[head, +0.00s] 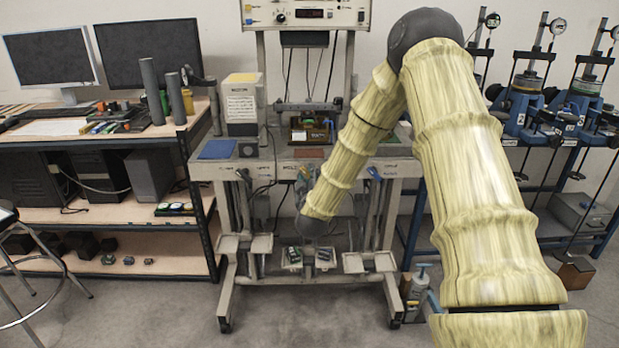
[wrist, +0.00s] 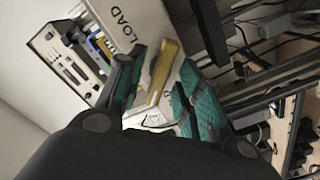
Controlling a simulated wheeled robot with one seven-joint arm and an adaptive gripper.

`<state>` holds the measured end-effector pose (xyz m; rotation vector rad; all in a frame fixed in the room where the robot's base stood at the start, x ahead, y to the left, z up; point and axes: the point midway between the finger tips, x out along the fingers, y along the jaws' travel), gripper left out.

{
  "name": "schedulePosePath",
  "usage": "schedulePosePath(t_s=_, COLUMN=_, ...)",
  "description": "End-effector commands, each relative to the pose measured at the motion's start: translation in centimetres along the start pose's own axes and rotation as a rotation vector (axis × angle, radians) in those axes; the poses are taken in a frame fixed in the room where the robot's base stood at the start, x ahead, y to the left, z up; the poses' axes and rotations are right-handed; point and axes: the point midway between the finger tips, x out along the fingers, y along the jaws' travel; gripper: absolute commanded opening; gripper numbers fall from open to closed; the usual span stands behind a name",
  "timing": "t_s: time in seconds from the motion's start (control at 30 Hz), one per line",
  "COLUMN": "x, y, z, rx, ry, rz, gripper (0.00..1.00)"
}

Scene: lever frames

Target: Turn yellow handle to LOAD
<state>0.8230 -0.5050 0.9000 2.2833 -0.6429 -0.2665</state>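The yellow handle (wrist: 165,70) is a flat bar on a pale machine panel in the wrist view. The fingers look open; I cannot tell whether the left one touches. In the head view my arm reaches to the front of the testing machine (head: 340,174), and the yellow handle cannot be made out there.
A workbench (head: 150,130) with monitors stands at the left. Blue test stands (head: 530,110) stand at the right. A stool (head: 20,235) is at the left edge. The floor (head: 130,310) in front is mostly clear.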

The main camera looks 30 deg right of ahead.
Motion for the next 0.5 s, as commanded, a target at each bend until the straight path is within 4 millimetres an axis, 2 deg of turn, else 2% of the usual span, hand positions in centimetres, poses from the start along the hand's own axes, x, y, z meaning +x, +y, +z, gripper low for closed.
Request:
schedulePosePath(t_s=0.33, x=0.28, y=-0.02, z=0.01, rx=0.001, ry=0.0, rz=-0.001, gripper=0.34)
schedulePosePath(t_s=0.5, x=0.27, y=-0.01, z=0.0, rx=0.001, ry=0.0, rz=-0.001, gripper=0.03)
